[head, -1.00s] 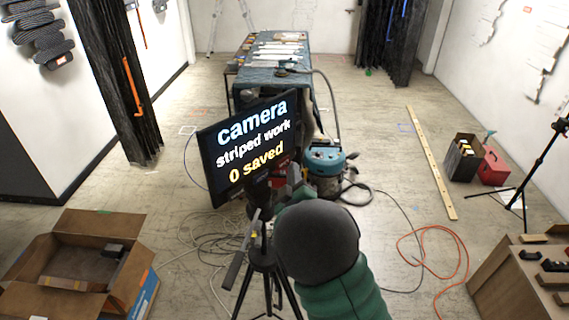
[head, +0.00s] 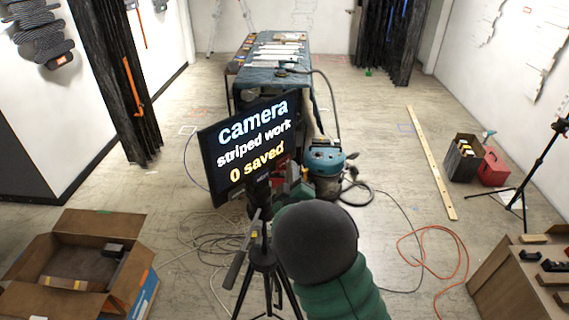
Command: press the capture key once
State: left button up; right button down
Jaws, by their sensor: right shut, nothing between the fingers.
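A black screen (head: 222,165) stands in the middle and reads "camera", "striped work", "0 saved". A dark camera on a tripod (head: 262,262) stands in front of its lower right corner. My right arm comes up from the bottom with a green sleeve and a dark grey rounded link. My right gripper (head: 289,186) is just beyond that link, beside the camera, mostly hidden, and shut with nothing in it. A small red patch shows there, but I cannot make out the capture key or whether the gripper touches anything. My left gripper is out of view.
A blue vacuum (head: 325,160) stands right of the screen, before a long covered table (head: 262,78). Cables lie around the tripod. An open cardboard box (head: 60,248) is at left, a wooden crate (head: 497,282) at lower right. A yellow plank (head: 432,160) lies on the floor.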

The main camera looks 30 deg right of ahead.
jog(key=shift+w+a, duration=0.2)
jog(key=shift+w, duration=0.3)
dwell(0.7)
jog(key=shift+s, duration=0.1)
jog(key=shift+s+d, duration=0.25)
jog(key=shift+s, duration=0.5)
jog(key=s, duration=0.1)
jog(key=s+d, duration=0.1)
jog(key=s, duration=0.2)
jog(key=shift+s+d+b, duration=0.35)
jog(key=shift+s, duration=0.05)
jog(key=shift+w, duration=0.1)
dwell(0.5)
